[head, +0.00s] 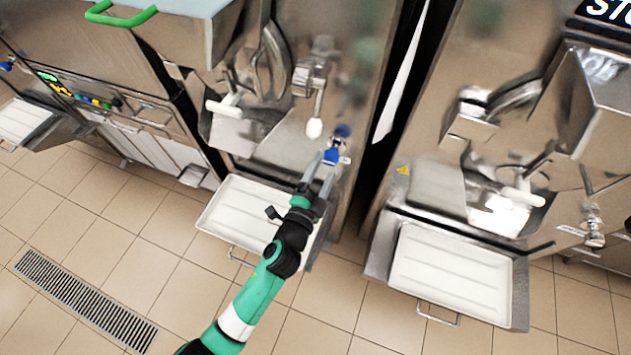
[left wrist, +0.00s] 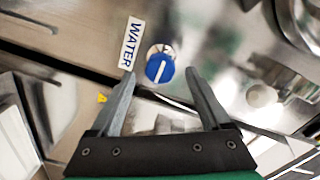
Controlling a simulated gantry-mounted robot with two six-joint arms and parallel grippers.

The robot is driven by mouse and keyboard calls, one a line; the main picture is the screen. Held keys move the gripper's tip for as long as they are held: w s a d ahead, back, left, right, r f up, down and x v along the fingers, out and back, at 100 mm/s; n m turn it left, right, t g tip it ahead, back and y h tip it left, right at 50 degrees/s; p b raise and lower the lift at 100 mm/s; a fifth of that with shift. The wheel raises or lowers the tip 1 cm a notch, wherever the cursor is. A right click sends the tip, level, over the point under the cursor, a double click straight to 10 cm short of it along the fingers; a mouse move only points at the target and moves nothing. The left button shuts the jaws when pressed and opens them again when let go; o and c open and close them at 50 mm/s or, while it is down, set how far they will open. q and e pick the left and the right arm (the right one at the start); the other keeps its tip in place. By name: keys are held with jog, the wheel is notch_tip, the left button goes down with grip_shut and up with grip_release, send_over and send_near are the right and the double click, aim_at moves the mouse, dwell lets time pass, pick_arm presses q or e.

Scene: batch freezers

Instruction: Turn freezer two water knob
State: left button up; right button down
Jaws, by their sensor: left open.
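The water knob (head: 331,156) is a blue round knob with a white line, on the front of the middle steel freezer. In the left wrist view, the knob (left wrist: 160,68) sits beside a label reading WATER (left wrist: 131,44). My left gripper (head: 323,168) is open, and its two fingers point at the knob. In the left wrist view, the left gripper (left wrist: 160,80) has the knob between and just beyond its fingertips; I cannot tell whether they touch it. My right gripper is not in view.
A white tray (head: 217,214) stands below the middle freezer, under my left arm. A white-handled lever (head: 314,127) hangs near the knob. Another freezer (head: 436,180) with its tray (head: 402,270) stands to the right, across a dark gap.

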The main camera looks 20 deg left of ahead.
pick_arm(q)
jog(key=s, duration=0.7)
jog(key=shift+p, duration=0.3)
jog(key=shift+d+r, duration=0.1)
jog(key=shift+r, duration=0.05)
